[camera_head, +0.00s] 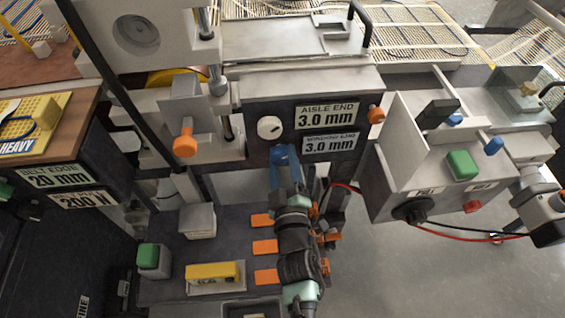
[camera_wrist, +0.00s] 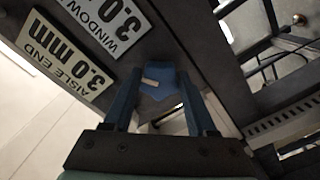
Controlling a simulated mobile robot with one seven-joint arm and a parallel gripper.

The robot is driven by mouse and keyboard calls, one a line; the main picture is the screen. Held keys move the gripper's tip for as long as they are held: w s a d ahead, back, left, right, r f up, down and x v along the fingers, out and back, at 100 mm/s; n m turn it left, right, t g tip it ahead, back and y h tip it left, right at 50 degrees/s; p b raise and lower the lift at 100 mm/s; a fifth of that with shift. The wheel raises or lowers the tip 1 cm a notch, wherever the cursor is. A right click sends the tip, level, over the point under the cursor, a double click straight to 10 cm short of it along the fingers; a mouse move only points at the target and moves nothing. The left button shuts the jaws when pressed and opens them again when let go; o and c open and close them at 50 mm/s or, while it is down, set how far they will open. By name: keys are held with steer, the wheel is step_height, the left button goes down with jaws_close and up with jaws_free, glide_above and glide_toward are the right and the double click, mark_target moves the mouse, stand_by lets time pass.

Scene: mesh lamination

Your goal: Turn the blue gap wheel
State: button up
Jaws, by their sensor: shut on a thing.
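The blue gap wheel (camera_wrist: 158,82) shows in the wrist view as a blue piece with a short pale mark on its face. The two fingers of my gripper (camera_wrist: 160,92) stand on either side of it, shut on it. In the head view my gripper (camera_head: 286,172) reaches up to the dark panel just below a white round dial (camera_head: 270,128). Blue shows at its tip there, but wheel and fingers are hard to tell apart. Beside it, the aisle end label (camera_head: 325,115) and the label below it (camera_head: 329,144) both read 3.0 mm.
Orange knobs (camera_head: 185,141) stick out left of the panel and at its right end (camera_head: 376,114). A grey control box (camera_head: 430,170) with a green button stands to the right. Orange tabs and a yellow block (camera_head: 215,272) lie on the dark lower deck near my arm.

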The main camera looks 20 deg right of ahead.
steer(key=shift+n, duration=0.8)
steer(key=o, duration=1.4)
steer(key=shift+c, duration=0.2)
steer(key=b+v, duration=0.2)
steer(key=v, duration=1.1)
